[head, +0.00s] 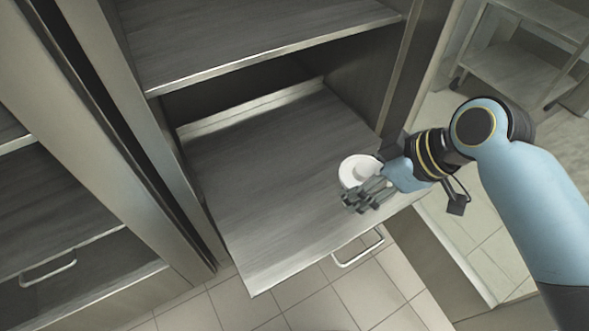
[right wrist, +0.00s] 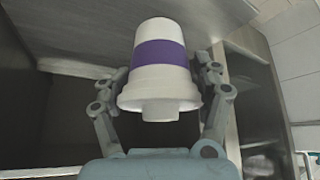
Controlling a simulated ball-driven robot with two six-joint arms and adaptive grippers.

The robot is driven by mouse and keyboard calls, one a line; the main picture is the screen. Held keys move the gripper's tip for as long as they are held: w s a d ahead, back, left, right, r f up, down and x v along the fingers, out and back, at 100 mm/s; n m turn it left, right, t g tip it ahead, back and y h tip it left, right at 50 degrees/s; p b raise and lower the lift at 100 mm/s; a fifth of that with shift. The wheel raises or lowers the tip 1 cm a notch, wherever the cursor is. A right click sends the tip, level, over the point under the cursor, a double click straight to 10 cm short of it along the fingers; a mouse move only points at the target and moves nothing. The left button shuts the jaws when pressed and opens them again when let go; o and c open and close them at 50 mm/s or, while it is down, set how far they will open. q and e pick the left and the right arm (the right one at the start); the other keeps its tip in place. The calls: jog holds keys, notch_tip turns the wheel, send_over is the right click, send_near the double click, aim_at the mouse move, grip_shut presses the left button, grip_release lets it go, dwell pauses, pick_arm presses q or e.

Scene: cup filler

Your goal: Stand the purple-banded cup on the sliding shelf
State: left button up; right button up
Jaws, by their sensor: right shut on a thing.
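The purple-banded cup (right wrist: 160,53) is white, with a purple band round its middle. In the head view the cup (head: 357,167) shows mostly as its round white top, over the right part of the sliding shelf (head: 265,175). The sliding shelf is pulled out of the cabinet. My right gripper (head: 358,198) is shut on the cup, with fingers on both sides of it in the right wrist view. The cup's wide end faces away from the shelf surface, so it looks upright. Whether its base touches the shelf I cannot tell. My left gripper is not in view.
A fixed shelf (head: 250,40) is above the sliding shelf, with the cabinet side walls beside it. A handle (head: 358,250) sticks out at the front edge. The left and middle of the sliding shelf are bare. A rack (head: 525,65) stands at the upper right.

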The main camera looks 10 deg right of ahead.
jog(key=shift+s+d+f, duration=0.1)
jog(key=shift+s+f, duration=0.15)
jog(key=shift+f, duration=0.2)
jog(key=shift+s+d+f, duration=0.1)
jog(key=shift+s+f, duration=0.1)
jog(key=shift+f, duration=0.25)
jog(key=shift+f+b, duration=0.2)
jog(key=shift+b, duration=0.2)
jog(key=w+a+f+b, duration=0.1)
jog(key=w+f, duration=0.1)
jog(key=w, duration=0.1)
jog(key=w+a+f+b, duration=0.1)
jog(key=w+f+b, duration=0.1)
jog(key=w, duration=0.2)
jog(key=w+a+f+b, duration=0.1)
jog(key=w+f, duration=0.1)
jog(key=w, duration=0.1)
jog(key=shift+w+a+f, duration=0.2)
jog(key=shift+w+f, duration=0.15)
notch_tip(320, 180, down, 4)
jog(key=shift+f+b, duration=0.1)
jog(key=shift+b, duration=1.05)
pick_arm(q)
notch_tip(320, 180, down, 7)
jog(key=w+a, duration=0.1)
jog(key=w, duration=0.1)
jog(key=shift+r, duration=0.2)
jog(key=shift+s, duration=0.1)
pick_arm(e)
jog(key=o, duration=1.5)
